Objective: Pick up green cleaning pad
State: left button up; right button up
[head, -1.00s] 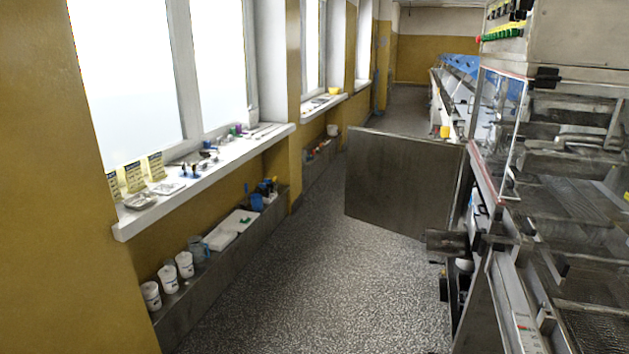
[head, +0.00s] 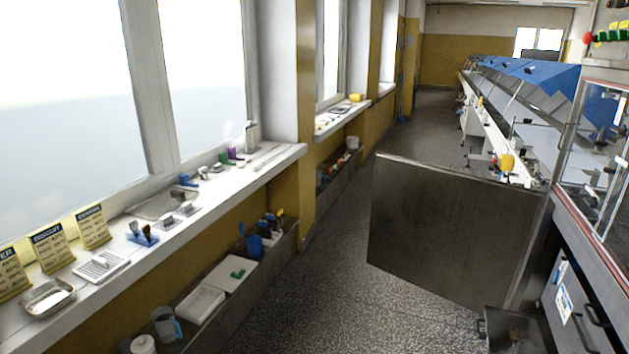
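A small flat green piece (head: 237,274), which looks like the green cleaning pad, lies on a white board (head: 218,277) on the low grey ledge (head: 206,328) under the window. A second small green item (head: 223,157) stands on the white windowsill above and is too small to make out. Neither of my grippers is in the head view.
A white tray (head: 201,304), a grey-blue jug (head: 167,325) and a blue container (head: 254,246) with tools share the low ledge. An open metal door panel (head: 450,230) stands in the aisle at the right. Speckled floor (head: 345,300) between is clear.

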aim_at(238, 273)
jog(key=i+u, duration=0.1)
jog(key=i, duration=0.9)
jog(key=i+l+u, duration=0.1)
jog(key=i, duration=0.9)
jog(key=l, duration=0.1)
